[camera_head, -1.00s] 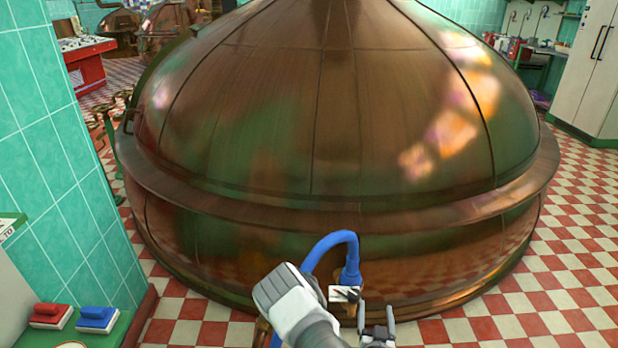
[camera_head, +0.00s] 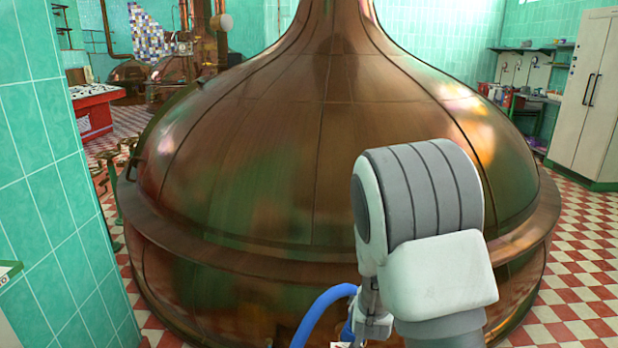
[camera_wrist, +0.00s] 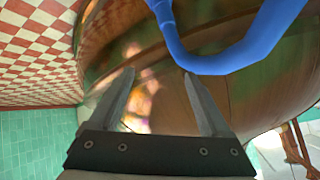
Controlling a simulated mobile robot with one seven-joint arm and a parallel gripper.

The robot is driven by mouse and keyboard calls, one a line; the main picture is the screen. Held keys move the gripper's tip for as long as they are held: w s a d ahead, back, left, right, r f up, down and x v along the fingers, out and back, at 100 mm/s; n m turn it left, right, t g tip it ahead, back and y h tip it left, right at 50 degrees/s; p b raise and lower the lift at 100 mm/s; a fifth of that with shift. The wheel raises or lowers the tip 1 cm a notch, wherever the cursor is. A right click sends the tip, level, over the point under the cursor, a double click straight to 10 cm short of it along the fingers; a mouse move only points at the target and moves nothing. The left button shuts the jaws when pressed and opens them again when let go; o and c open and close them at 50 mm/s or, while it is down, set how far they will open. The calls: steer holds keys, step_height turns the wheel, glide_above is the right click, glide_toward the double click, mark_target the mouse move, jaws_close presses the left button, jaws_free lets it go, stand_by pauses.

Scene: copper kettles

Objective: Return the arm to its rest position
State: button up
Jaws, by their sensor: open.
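My arm rises at the lower right of the head view, with its pale grey and white links in front of a large copper kettle (camera_head: 250,150). My gripper (camera_wrist: 160,85) shows in the wrist view with its two fingers spread apart and nothing between them. In the head view the gripper is mostly hidden behind my arm. A blue hose (camera_head: 322,312) curves at the bottom of the head view near the kettle's lower side. The hose also crosses the top of the wrist view (camera_wrist: 225,62), beyond the fingertips.
A green tiled wall (camera_head: 55,180) stands close on the left. A pale cabinet (camera_head: 598,95) stands at the back right. Red and white checkered floor (camera_head: 580,270) is open to the right. A red table (camera_head: 93,112) stands at the back left.

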steer(key=s+a+r+n+g+y, duration=0.1)
steer(key=s+r+n, duration=0.1)
steer(key=s+r, duration=0.45)
steer(key=s+a+r+n+g+y, duration=0.15)
steer(key=s+r, duration=0.25)
steer(key=r, duration=0.5)
steer(key=s+d+r+n+g, duration=0.15)
steer(key=s+r, duration=0.25)
steer(key=s, duration=0.5)
steer(key=s+d+r+n, duration=0.1)
steer(key=s+r+n, duration=0.15)
steer(key=s, duration=0.75)
step_height(320, 180, up, 15)
steer(key=p, duration=1.4)
steer(key=shift+s+f, duration=0.2)
steer(key=shift+s, duration=0.1)
